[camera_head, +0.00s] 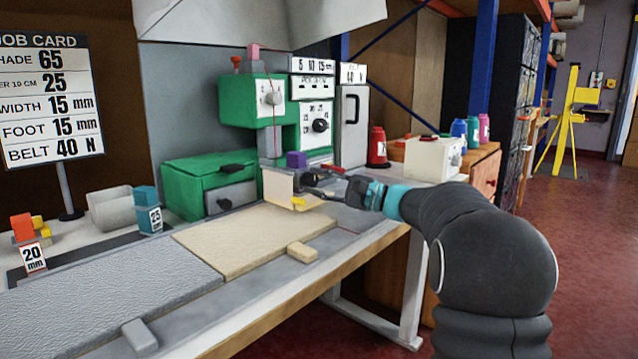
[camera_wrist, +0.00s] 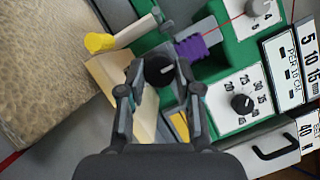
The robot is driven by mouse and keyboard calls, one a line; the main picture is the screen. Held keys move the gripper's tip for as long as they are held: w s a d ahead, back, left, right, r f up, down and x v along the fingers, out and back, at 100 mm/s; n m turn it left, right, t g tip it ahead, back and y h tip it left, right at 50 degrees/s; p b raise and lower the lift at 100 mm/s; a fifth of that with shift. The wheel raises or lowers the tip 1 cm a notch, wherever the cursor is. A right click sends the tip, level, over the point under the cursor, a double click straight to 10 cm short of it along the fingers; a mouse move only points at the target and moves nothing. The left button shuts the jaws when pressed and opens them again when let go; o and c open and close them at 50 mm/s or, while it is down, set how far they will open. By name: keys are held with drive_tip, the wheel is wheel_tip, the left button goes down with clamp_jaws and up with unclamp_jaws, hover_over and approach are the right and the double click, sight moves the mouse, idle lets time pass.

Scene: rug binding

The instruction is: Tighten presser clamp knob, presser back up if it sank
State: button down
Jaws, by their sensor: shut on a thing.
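A green binding machine (camera_head: 245,105) stands at the back of the bench, and it also shows in the wrist view (camera_wrist: 237,48). My gripper (camera_head: 318,180) is at its lower front, beside a purple block (camera_head: 295,159). In the wrist view my gripper (camera_wrist: 159,72) has its two fingers on either side of a round black knob with a white line (camera_wrist: 158,68). It is shut on this knob. The purple block (camera_wrist: 196,46) is just beyond the right finger. A yellow-ended lever (camera_wrist: 100,42) is to the left. The presser foot itself is not clearly visible.
A beige rug (camera_head: 235,238) and a grey rug (camera_head: 110,295) lie on the bench. Dials (camera_wrist: 242,103) are on the machine's front, right of my gripper. A red thread spool (camera_head: 377,146) and a white box (camera_head: 432,158) stand to the right. A job card (camera_head: 48,100) stands left.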

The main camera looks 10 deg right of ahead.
drive_tip(key=c, duration=0.8)
unclamp_jaws()
